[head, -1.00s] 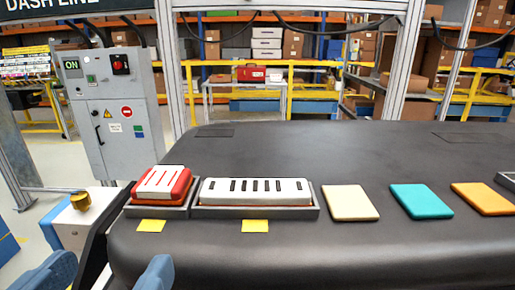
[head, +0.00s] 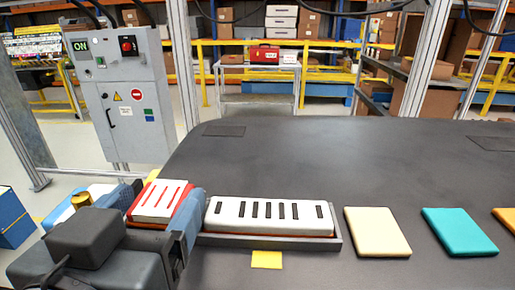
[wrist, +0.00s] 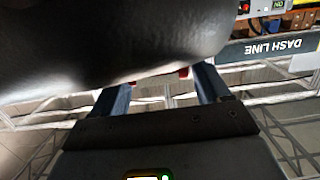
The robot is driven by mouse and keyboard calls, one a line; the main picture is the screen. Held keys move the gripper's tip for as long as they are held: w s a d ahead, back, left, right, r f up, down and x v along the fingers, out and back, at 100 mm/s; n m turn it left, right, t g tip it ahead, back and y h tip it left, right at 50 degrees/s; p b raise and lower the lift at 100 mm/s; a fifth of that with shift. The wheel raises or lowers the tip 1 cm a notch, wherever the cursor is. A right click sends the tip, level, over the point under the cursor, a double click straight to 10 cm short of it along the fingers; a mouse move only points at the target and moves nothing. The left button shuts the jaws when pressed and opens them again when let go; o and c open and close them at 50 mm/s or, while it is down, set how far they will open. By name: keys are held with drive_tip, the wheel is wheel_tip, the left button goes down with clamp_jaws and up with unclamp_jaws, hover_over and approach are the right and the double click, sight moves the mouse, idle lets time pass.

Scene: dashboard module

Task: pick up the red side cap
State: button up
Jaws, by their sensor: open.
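The red side cap (head: 158,201), with a white top and red slots, sits at the left end of the dashboard's front edge. My gripper (head: 165,192) is open around it in the head view, with one blue finger on its left and one on its right. The right finger lies between the cap and the white slotted panel. I cannot tell whether the fingers touch the cap. In the wrist view the blue fingers of my gripper (wrist: 160,88) are apart, with small red and white bits of the cap (wrist: 183,73) showing between them. The cap's lower front is hidden.
The white slotted panel (head: 269,213) sits in a grey tray just right of the cap. The dark dashboard top (head: 310,155) behind is clear. A control cabinet (head: 124,95) stands at the back left.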

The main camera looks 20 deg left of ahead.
drive_tip(key=shift+w+f, duration=0.1)
drive_tip(key=shift+w, duration=0.25)
drive_tip(key=shift+c, duration=0.4)
drive_tip(key=c, duration=0.6)
drive_tip(key=shift+c, duration=0.2)
